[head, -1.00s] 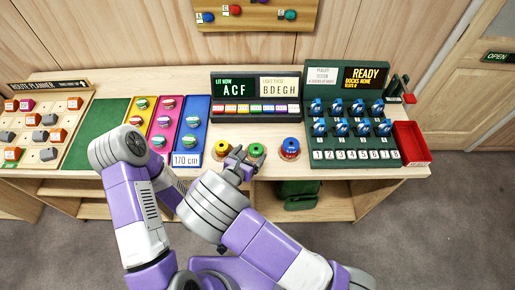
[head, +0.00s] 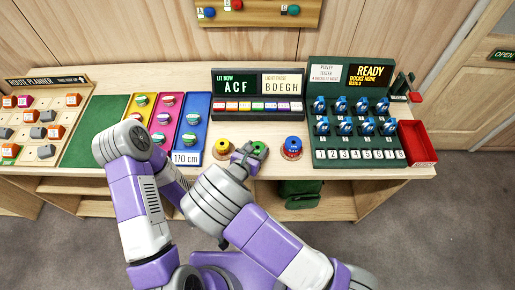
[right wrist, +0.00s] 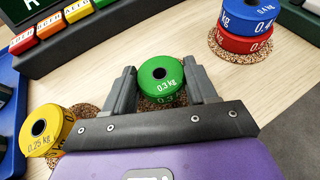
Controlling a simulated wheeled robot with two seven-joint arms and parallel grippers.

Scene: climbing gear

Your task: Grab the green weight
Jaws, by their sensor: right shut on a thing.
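The green weight (right wrist: 160,74), a round disc marked 0.3 kg with a dark centre hole, sits between the two fingers of my right gripper (right wrist: 162,82) in the right wrist view. A second green band with lettering shows just below its top face. A speckled coaster (right wrist: 150,105) partly shows beneath it. In the head view my right gripper (head: 250,151) is shut on the green weight (head: 259,148), at the front of the table. Whether the weight is clear of its coaster is hard to tell. My left gripper is out of sight; only its arm shows.
A yellow weight (head: 222,147) stands close on the left, and a blue-over-red stack (head: 292,146) on the right. Behind are a lettered display (head: 258,97) and a green rack of blue devices (head: 360,150). A red tray (head: 416,145) sits at the right.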

